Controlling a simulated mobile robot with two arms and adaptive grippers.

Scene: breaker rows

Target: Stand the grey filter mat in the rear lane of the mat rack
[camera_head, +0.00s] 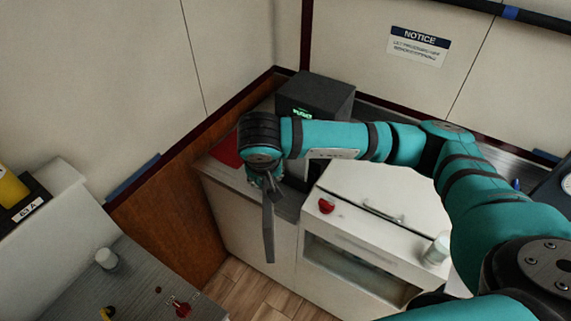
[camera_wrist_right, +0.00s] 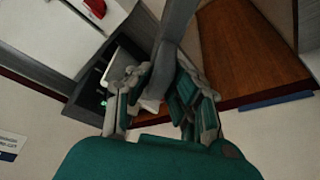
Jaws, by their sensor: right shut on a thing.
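The grey filter mat (camera_head: 268,232) is a thin, narrow grey piece as seen in the head view. It hangs edge-on below my right gripper (camera_head: 264,183), in front of the counter's cabinet doors. In the right wrist view the mat (camera_wrist_right: 176,28) runs up from between the fingers of my right gripper (camera_wrist_right: 161,85), which is shut on it. I cannot make out the mat rack for certain; my right arm covers part of the counter. My left gripper is not in view.
A black box with a green display (camera_head: 314,94) stands in the back corner. A red item (camera_head: 228,150) lies on the counter left of my wrist. A white machine with a red knob (camera_head: 326,206) stands right of the mat. A grey surface at lower left holds a small white jar (camera_head: 106,259).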

